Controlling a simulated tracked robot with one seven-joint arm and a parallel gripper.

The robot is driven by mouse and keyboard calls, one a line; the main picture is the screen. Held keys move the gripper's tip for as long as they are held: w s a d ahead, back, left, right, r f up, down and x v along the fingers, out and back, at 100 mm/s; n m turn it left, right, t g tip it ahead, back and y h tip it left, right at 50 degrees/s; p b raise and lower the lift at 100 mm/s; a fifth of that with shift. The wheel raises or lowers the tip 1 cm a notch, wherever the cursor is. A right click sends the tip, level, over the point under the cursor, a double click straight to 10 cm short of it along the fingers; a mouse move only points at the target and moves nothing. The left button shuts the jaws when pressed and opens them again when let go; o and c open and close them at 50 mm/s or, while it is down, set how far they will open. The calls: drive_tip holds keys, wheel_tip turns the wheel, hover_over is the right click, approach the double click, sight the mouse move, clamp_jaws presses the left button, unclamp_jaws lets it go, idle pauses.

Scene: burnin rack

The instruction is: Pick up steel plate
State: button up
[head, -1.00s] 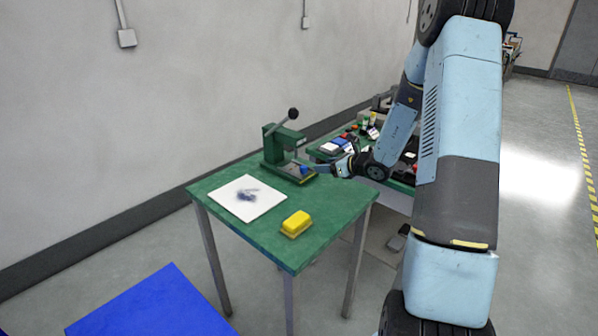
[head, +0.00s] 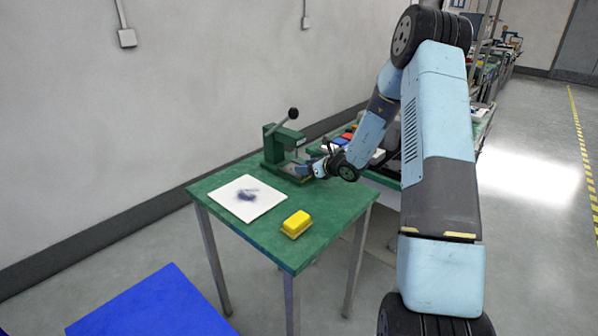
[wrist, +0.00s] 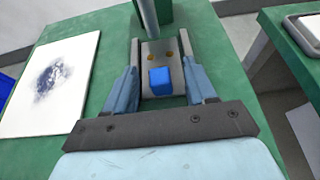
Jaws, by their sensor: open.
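The steel plate (wrist: 155,66) lies flat at the foot of the green arbor press (head: 277,148). In the wrist view it is grey, with two brass-coloured spots and a blue block (wrist: 160,82) on its near part. My gripper (head: 316,168) is at the press base in the head view and hides most of the plate there. In the wrist view my gripper (wrist: 162,72) is open, with one finger on each side of the plate. I cannot tell whether the fingers touch its edges.
The green table (head: 240,218) also bears a white sheet with a dark smudge (head: 262,203) and a yellow box (head: 296,224). The press column (wrist: 150,18) rises just beyond the plate. A second green bench (wrist: 290,55) with devices stands to the right. A blue surface (head: 150,305) is at lower left.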

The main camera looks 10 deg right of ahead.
clamp_jaws()
idle(0.5)
drive_tip(key=shift+r, duration=0.1)
